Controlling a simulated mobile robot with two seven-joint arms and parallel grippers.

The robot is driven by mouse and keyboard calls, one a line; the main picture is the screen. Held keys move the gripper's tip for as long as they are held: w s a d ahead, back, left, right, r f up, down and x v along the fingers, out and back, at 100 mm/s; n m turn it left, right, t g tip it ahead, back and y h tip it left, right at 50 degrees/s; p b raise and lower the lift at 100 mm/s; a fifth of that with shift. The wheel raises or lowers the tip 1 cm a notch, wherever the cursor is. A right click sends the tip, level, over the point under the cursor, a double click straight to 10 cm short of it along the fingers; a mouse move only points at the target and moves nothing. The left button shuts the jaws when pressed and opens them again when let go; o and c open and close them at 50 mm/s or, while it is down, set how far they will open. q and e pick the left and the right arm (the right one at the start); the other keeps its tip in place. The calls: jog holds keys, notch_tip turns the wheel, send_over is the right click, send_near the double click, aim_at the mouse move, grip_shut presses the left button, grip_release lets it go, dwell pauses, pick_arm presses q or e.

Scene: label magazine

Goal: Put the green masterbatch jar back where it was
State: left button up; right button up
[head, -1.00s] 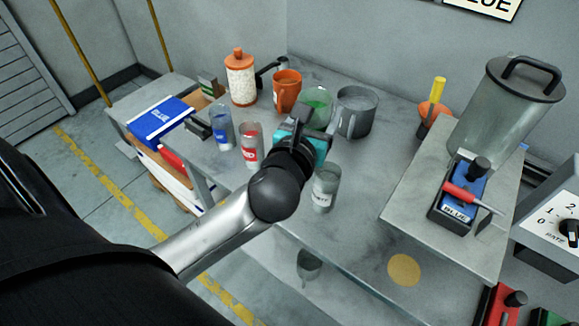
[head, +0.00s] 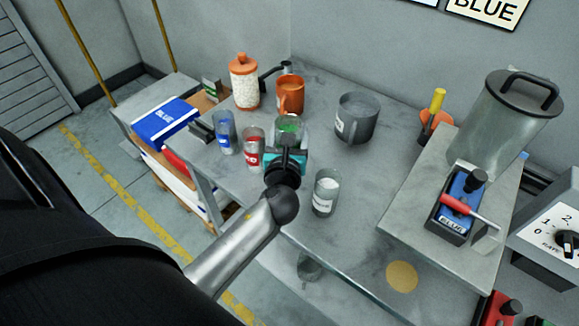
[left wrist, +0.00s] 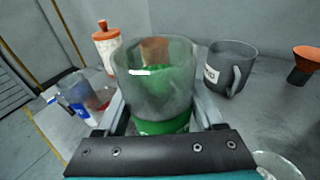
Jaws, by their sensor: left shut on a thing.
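The green masterbatch jar (head: 291,128), a clear jar with green pellets and a green label, is between the fingers of my left gripper (head: 287,150). The left wrist view shows the jar (left wrist: 158,80) upright, with a finger on each side, shut on it. It stands between the red-labelled jar (head: 253,146) on its left and the white-labelled jar (head: 326,192) to its front right. The blue-labelled jar (head: 225,133) is further left. Whether the green jar's base touches the bench is hidden by my gripper. My right gripper is not in view.
Behind stand an orange jug (head: 290,94), a grey jug (head: 356,118) and an orange-lidded canister (head: 243,82). At right, a raised plate (head: 410,205) carries a clear hopper (head: 495,115) and a blue box (head: 457,203). The bench has free room around its yellow disc (head: 402,276).

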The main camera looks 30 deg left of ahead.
pick_arm(q)
jog(key=shift+f+b, duration=2.35)
jog(key=shift+f, duration=2.3)
jog(key=shift+f, duration=0.15)
jog(key=o, duration=1.5)
jog(key=shift+r, duration=0.2)
jog(key=p+v, duration=0.1)
jog(key=v, duration=1.1)
jog(key=shift+f, duration=0.1)
